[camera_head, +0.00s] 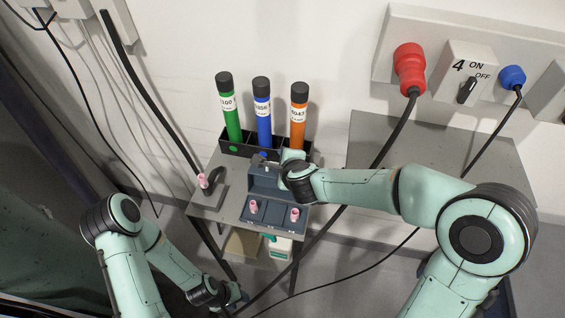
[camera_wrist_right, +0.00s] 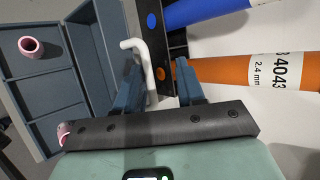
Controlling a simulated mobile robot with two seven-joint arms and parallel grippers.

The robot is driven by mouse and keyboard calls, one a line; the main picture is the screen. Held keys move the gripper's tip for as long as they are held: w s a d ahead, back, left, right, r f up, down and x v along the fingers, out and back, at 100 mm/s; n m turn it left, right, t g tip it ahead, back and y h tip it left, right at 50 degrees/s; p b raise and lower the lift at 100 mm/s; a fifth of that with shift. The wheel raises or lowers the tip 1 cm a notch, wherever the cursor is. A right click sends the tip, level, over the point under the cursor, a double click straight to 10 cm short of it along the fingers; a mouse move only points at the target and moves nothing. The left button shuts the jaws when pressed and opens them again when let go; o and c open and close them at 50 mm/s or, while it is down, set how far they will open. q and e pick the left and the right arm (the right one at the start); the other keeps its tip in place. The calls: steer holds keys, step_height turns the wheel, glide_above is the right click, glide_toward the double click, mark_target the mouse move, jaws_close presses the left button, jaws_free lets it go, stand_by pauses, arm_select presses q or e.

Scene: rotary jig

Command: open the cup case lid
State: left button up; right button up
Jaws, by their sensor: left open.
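The blue-grey cup case (camera_head: 272,217) stands on the small grey table, with pink cups (camera_head: 253,206) in its compartments. Its lid (camera_head: 263,183) stands raised at the back of the case, so the inside is exposed. In the right wrist view the case compartments (camera_wrist_right: 50,105) fill the left side and the lid panel (camera_wrist_right: 92,55) stands beside them. My right gripper (camera_wrist_right: 158,88) is open beside the lid, with a bent white handle (camera_wrist_right: 145,62) between its fingers, close to the left one. My left gripper (camera_head: 238,299) is low in front of the table, away from the case.
A black rack (camera_head: 236,148) behind the case holds green, blue and orange tubes. A dark fixture with a pink cup (camera_head: 203,181) is at the table's left. A grey bench (camera_head: 430,150) stands right, under a wall panel with plugs. Black cables cross the area.

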steer(key=shift+s+f, duration=0.1)
stand_by(0.3)
steer(key=v, duration=1.3)
steer(key=shift+d, duration=0.1)
